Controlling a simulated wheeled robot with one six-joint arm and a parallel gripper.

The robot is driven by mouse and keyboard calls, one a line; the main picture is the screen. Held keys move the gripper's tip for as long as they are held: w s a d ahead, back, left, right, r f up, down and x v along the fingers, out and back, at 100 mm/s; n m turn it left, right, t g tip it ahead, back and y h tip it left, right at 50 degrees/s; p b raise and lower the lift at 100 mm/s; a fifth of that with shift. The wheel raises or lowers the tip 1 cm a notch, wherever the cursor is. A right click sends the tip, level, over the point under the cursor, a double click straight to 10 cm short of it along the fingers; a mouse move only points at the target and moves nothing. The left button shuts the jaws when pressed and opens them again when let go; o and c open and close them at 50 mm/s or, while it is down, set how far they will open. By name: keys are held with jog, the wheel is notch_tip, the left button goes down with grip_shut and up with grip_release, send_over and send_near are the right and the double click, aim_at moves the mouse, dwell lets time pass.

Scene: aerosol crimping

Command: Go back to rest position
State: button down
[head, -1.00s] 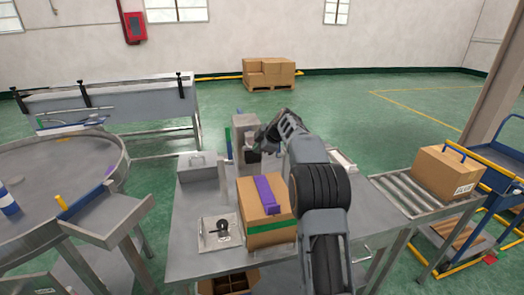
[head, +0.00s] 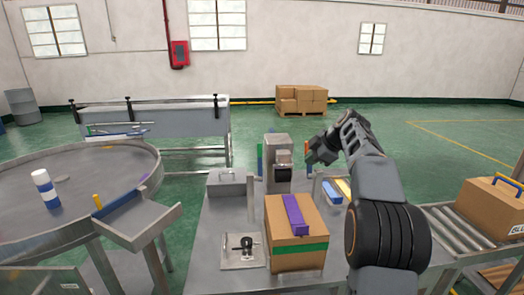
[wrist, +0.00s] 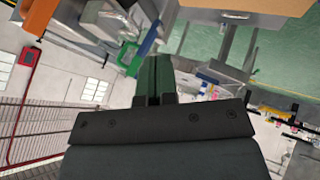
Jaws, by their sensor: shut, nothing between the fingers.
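My gripper (head: 316,158) is raised at the back right of the steel work table (head: 218,215), to the right of the grey crimping machine (head: 277,165). It is empty and apart from the machine. In the wrist view my gripper (wrist: 156,72) shows as two dark fingers lying together at the centre, with nothing between them.
A cardboard box (head: 295,240) with a purple object (head: 295,214) on top stands mid-table. A black-handled fixture (head: 242,250) and grey case (head: 227,183) are left of it. A round steel table (head: 80,195) holds a blue-and-white can (head: 46,188). A roller conveyor (head: 455,235) stands right.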

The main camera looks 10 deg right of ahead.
jog(key=s+a+f+m+g+h, duration=0.1)
jog(key=s+f+m+g+h, duration=0.1)
jog(key=s+f+m, duration=0.8)
jog(key=s+a+m+h+p, duration=0.1)
jog(key=s+a+m+p, duration=0.1)
jog(key=s+a, duration=0.5)
jog(key=s+a+f+m+h+p, duration=0.1)
jog(key=s+a+m+p, duration=0.2)
jog(key=s, duration=1)
jog(key=a, duration=0.3)
jog(key=shift+s+a+g, duration=0.15)
jog(key=shift+a+g, duration=0.25)
jog(key=c, duration=1.8)
grip_release()
